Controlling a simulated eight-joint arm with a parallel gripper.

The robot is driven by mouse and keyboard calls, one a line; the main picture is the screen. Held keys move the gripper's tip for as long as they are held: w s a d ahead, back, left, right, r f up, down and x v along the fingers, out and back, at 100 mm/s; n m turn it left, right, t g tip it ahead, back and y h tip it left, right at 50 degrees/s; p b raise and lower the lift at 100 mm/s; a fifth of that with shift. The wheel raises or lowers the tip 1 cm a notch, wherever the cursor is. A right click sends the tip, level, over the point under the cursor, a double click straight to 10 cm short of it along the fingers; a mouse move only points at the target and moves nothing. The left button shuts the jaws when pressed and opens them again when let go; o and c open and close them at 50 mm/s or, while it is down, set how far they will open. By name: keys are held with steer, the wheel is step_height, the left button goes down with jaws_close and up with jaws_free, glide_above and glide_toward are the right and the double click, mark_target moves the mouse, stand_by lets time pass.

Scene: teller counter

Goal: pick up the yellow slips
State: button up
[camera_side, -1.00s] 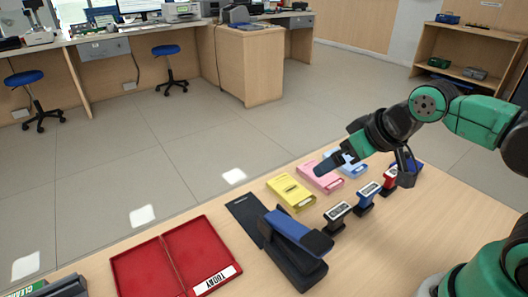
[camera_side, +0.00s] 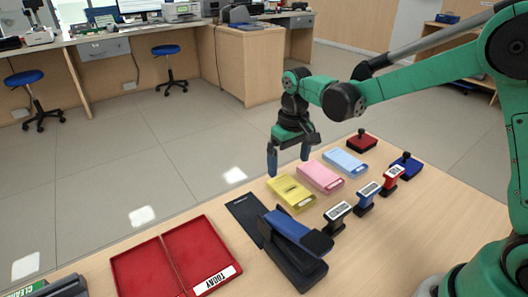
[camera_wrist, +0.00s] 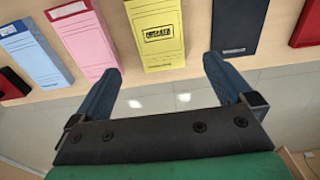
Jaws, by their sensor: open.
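The yellow slips (camera_side: 290,193) lie as a flat pad on the counter, between the pink slips (camera_side: 320,177) and a dark flat pad (camera_side: 247,210). In the wrist view the yellow slips (camera_wrist: 157,52) show dark print and lie beyond my fingers, near the middle of the picture. My gripper (camera_side: 289,168) points down with its two blue fingers apart and nothing between them. In the side view it hangs above and just behind the yellow slips, apart from them. The open fingers also show in the wrist view (camera_wrist: 160,85).
Blue slips (camera_side: 346,163) lie right of the pink ones. Several stamps, such as the black one (camera_side: 338,217), stand in front. A black and blue stapler-like device (camera_side: 295,250) lies front left, beside an open red tray (camera_side: 150,270). The counter's far edge runs just behind the slips.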

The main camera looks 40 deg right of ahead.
mark_target(286, 185)
steer(key=shift+w+f, duration=0.2)
steer(key=shift+f, duration=3.1)
steer(key=c, duration=1.2)
